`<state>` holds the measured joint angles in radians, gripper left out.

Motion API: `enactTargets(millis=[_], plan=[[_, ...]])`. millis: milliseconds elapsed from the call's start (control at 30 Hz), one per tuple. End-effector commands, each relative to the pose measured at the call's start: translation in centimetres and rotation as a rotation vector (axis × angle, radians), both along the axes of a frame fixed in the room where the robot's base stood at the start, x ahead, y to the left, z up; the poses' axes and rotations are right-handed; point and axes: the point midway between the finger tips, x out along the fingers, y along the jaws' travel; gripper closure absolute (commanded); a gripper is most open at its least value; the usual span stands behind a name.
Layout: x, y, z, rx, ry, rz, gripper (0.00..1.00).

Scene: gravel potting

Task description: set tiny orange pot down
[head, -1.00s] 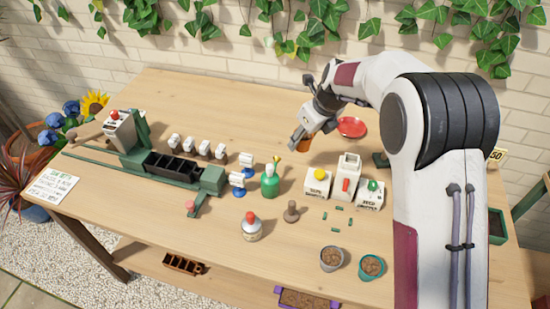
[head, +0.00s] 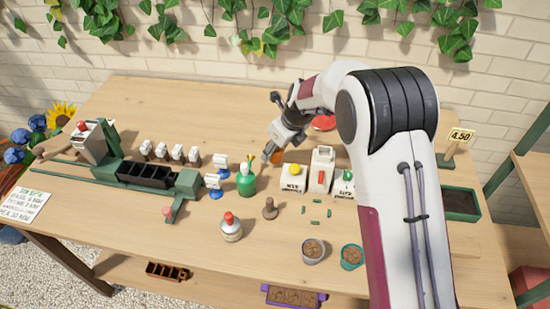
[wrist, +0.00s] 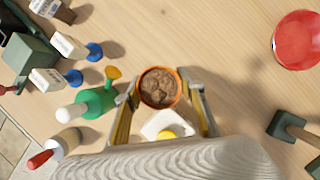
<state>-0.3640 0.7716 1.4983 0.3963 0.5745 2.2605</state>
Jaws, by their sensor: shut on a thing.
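The tiny orange pot (wrist: 160,104) is filled with brown soil or gravel and sits upright between the two fingers of my gripper (wrist: 160,100) in the wrist view. My gripper (head: 271,151) is shut on it. In the head view, the orange pot (head: 277,157) shows only partly beside the fingers, low over the table behind the white box with the yellow knob. I cannot tell whether its base touches the wood. A red saucer (wrist: 298,40) lies at the upper right of the wrist view, apart from the pot and empty.
White boxes with a yellow knob (head: 295,178) and a red handle (head: 321,168) stand just in front. A black tray (head: 146,175) is further left. The table (head: 235,110) behind the gripper is bare.

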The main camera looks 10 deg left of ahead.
Motion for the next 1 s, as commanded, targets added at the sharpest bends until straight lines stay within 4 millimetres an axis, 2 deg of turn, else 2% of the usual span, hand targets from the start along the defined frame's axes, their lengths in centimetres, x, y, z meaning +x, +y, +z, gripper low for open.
enactTargets(millis=[167, 500, 1000], plan=[[0.0, 0.0, -0.3, 0.0, 0.0, 0.0, 0.88], [0.0, 0.0, -3.4, -0.001, 0.001, 0.0, 0.88], [0.0, 0.0, -3.9, -0.001, -0.001, 0.0, 0.88]])
